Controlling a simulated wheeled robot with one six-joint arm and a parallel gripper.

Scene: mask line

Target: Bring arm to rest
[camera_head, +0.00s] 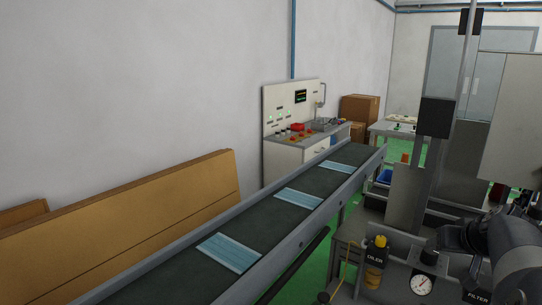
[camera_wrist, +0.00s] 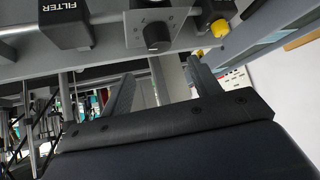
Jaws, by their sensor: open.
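My gripper (camera_wrist: 162,84) shows in the wrist view as two grey fingers spread wide apart, with nothing between them. Beyond the fingers is a grey machine frame with a black knob (camera_wrist: 157,37) and a block marked FILTER (camera_wrist: 64,22). I cannot tell how far the fingertips are from that frame. In the head view, part of my dark arm shows at the lower right edge, beside the machine. The gripper itself is not clearly visible there.
A conveyor (camera_head: 277,215) carries blue masks (camera_head: 230,252) in a row. Right of it stands a machine with an oiler (camera_head: 376,262) and a gauge (camera_head: 421,285), close to my arm. A control console (camera_head: 290,110) and cardboard boxes (camera_head: 360,109) are at the back.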

